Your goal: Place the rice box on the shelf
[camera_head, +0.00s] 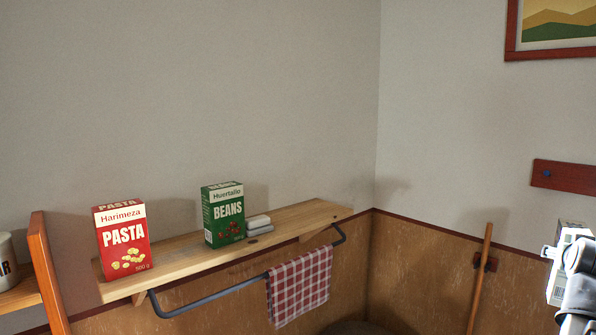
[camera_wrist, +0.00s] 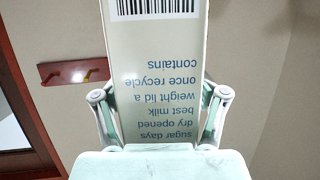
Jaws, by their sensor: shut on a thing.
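The wooden shelf (camera_head: 292,222) is on the wall in the head view, with a metal rail below it. My gripper (camera_wrist: 160,96) is shut on a pale box (camera_wrist: 155,48), one finger on each side. The box shows a barcode and upside-down blue text in the wrist view; no rice label is visible. In the head view the box (camera_head: 555,284) is partly seen at the right edge, behind my gripper and well to the right of the shelf.
A red pasta box (camera_head: 123,240) stands at the shelf's left end. A green beans box (camera_head: 223,214) stands near its middle, with small pale stacked items (camera_head: 259,225) beside it. The shelf's right part is clear. A checked towel (camera_head: 300,286) hangs from the rail (camera_head: 215,296). A wooden pole (camera_head: 480,278) leans at right.

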